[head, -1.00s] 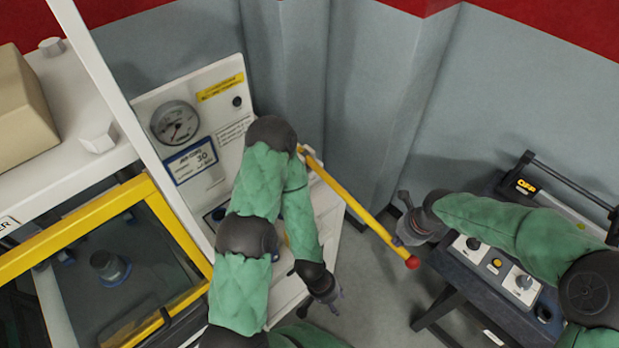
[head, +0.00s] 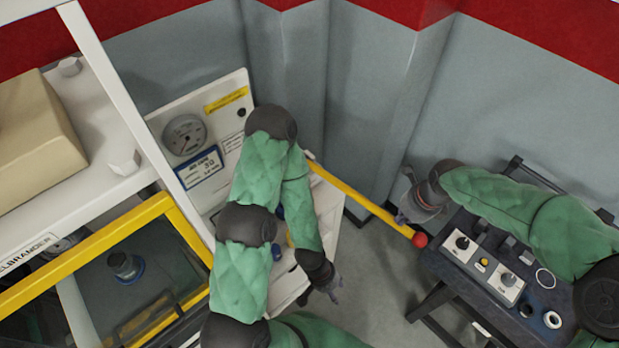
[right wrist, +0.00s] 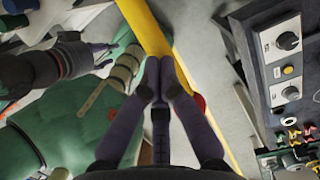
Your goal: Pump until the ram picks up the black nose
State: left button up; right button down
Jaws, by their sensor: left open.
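The yellow pump lever (head: 365,203) with its red ball end (head: 420,240) reaches out from the white pump console (head: 325,215). My right gripper (head: 402,217) is beside the lever near the ball. In the right wrist view its fingertips (right wrist: 160,68) are together in front of the yellow bar (right wrist: 145,25); no gap shows, and contact is unclear. A dark cylindrical piece (head: 125,264), possibly the black nose, stands behind the yellow-framed window (head: 185,225). The ram cannot be made out. My left gripper (head: 332,287) is open and empty, low in front of the console.
A dial gauge (head: 185,135) and a blue-edged label (head: 199,168) are on the console panel. A dark control stand (head: 450,275) with knobs is at the right, close to my right arm. A tan box (head: 35,140) lies on the white machine. Grey floor shows between console and stand.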

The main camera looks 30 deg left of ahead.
dwell(0.3)
jog(key=shift+f+b, duration=0.4)
jog(key=shift+f, duration=0.05)
jog(key=s+d+b+x, duration=0.1)
jog(key=d+b+x, duration=0.1)
jog(key=b+x, duration=0.7)
jog(key=shift+d+f, duration=0.15)
jog(key=shift+f, duration=1.75)
dwell(2.1)
jog(key=shift+w, duration=0.1)
jog(key=a+p+v, duration=0.1)
jog(key=p+v, duration=0.1)
jog(key=v, duration=0.2)
jog(key=a+p+v, duration=0.1)
jog(key=p+v, duration=0.2)
jog(key=v, duration=0.2)
jog(key=w+a+p+v, duration=0.1)
jog(key=p+v, duration=0.2)
jog(key=v, duration=0.1)
jog(key=shift+r, duration=0.5)
jog(key=shift+f, duration=0.1)
